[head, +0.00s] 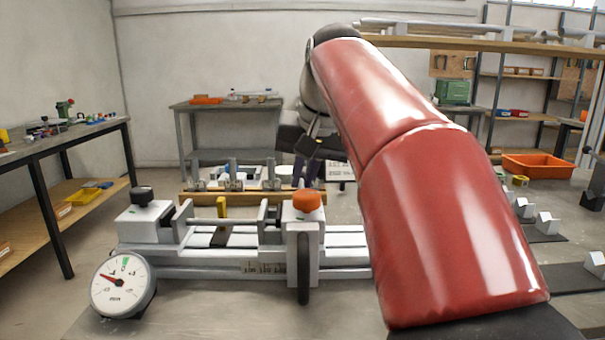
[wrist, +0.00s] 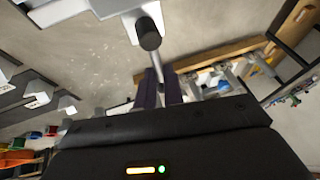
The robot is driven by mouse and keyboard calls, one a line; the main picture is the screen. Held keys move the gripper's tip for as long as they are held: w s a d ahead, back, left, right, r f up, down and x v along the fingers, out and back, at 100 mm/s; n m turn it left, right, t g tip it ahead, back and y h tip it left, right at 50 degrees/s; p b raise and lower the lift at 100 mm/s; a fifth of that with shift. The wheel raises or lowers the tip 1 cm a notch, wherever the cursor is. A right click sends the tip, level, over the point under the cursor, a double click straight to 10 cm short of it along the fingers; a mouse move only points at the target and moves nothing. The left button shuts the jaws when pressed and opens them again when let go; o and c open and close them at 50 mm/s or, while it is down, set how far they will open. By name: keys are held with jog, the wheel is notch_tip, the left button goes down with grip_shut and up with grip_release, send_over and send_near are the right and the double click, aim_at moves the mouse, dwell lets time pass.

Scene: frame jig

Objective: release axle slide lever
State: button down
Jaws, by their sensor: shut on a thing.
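In the wrist view, the lever (wrist: 148,36) is a grey rod with a black cylindrical knob, rising from a pale block at the top. My gripper (wrist: 161,84) has its two dark fingers closed around the rod, below the knob in the picture. In the head view, my gripper (head: 309,172) is behind the orange knob of the frame jig (head: 160,224), partly hidden by my arm. I cannot make out the lever there. The jig also carries a black knob (head: 142,193) and a yellow block (head: 222,206).
A round gauge (head: 123,285) stands at the jig's front left, its red needle left of the green band. A black upright handle (head: 303,268) hangs below the orange knob (head: 306,201). A workbench (head: 75,140) stands left, and an orange bin (head: 538,165) lies right.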

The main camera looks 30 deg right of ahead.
jog(key=c, duration=1.5)
grip_release()
jog(key=v, duration=0.8)
jog(key=shift+w+f, duration=0.1)
